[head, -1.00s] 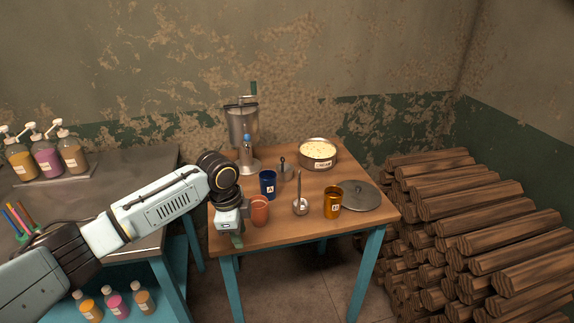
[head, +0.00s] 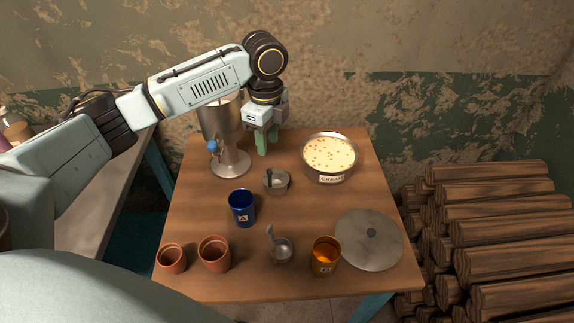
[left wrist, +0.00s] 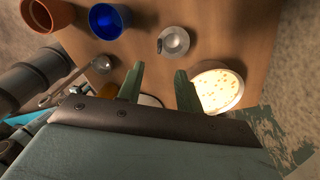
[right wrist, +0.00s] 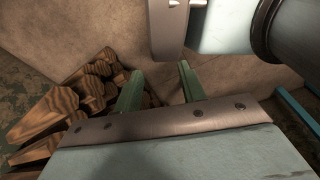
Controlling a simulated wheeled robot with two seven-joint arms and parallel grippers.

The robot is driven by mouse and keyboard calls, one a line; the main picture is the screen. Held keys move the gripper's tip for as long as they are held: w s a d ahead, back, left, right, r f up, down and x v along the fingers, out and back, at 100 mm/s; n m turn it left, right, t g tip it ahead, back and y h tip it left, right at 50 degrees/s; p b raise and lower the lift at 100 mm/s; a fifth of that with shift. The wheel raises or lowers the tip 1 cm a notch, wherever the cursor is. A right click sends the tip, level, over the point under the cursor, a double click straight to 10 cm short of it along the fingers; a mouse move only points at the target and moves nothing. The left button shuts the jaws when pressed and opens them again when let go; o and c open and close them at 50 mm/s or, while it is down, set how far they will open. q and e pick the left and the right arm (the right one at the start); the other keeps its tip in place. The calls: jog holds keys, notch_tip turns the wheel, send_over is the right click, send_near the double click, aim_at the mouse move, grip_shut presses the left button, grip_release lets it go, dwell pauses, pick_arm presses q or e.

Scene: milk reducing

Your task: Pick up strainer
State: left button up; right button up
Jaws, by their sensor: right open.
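Two small metal utensils stand on the wooden table (head: 190,215) in the head view. One is a shallow grey cup with a dark handle (head: 279,185), near the middle; the other is a round-bowled piece with an upright handle (head: 282,250), near the front. I cannot tell for sure which is the strainer. The grey cup also shows in the left wrist view (left wrist: 173,42). My left gripper (head: 262,143) points down above the back of the table, behind the grey cup, open and empty. My right gripper (right wrist: 158,90) is open and empty, away from the table.
A metal machine (head: 229,165) stands left of my left gripper, a cream pot (head: 329,170) right of it. A blue cup (head: 242,210), clay cups (head: 214,254), an orange cup (head: 325,258) and a flat lid (head: 390,238) fill the front. Logs (head: 490,230) are stacked at right.

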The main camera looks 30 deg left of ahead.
aim_at(269, 169)
pick_arm(q)
jog(key=f, duration=0.5)
jog(key=s+f+b, duration=0.1)
jog(key=f, duration=0.1)
jog(key=shift+f, duration=0.55)
jog(key=f, duration=0.4)
jog(key=shift+w+f+b, duration=0.2)
jog(key=shift+w+b, duration=0.05)
jog(key=shift+b, duration=0.15)
jog(key=shift+f, duration=0.1)
grip_shut()
pick_arm(e)
jog(key=s+f, duration=0.2)
jog(key=shift+s+d, duration=0.15)
jog(key=shift+s, duration=0.25)
